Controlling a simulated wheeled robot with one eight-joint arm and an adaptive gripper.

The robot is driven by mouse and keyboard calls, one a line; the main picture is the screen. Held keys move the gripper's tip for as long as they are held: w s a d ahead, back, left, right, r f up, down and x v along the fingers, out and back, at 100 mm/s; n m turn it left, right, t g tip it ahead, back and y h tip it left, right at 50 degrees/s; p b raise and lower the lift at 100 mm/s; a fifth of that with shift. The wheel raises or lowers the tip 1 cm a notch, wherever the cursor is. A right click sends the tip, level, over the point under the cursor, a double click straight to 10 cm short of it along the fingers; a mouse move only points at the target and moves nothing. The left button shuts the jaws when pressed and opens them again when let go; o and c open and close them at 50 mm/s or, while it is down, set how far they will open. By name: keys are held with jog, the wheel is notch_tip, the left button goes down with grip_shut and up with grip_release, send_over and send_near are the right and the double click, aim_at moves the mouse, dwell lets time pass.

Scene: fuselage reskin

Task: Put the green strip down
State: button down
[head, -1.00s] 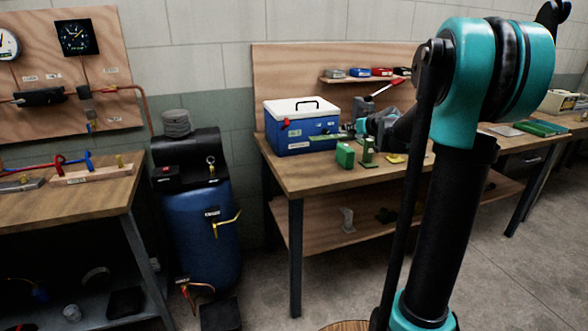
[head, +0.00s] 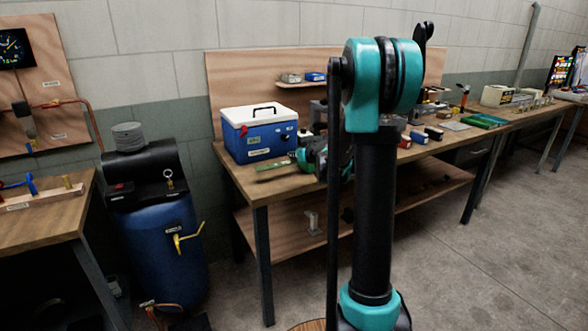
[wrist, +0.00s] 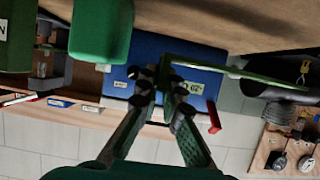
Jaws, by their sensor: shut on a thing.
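The green strip (head: 276,165) is a thin, flat piece in front of the blue cooler box in the head view. It also shows in the wrist view (wrist: 245,73), stretching to the right from the fingers. My gripper (head: 300,158) is at the strip's right end, over the wooden bench (head: 262,188). In the wrist view my gripper (wrist: 160,82) is shut on the strip's end. The strip looks held above the bench top, but the height is hard to judge. My own arm hides part of the bench.
The blue cooler box (head: 259,134) with a white lid stands close behind the strip. Two green blocks are near my gripper in the wrist view, one central (wrist: 101,30) and one left (wrist: 15,38). Several small items lie right of my arm. The bench's front-left corner is clear.

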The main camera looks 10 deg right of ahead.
aim_at(295, 175)
jog(key=shift+f, duration=2.85)
jog(key=shift+f, duration=0.15)
jog(key=c, duration=1.7)
grip_release()
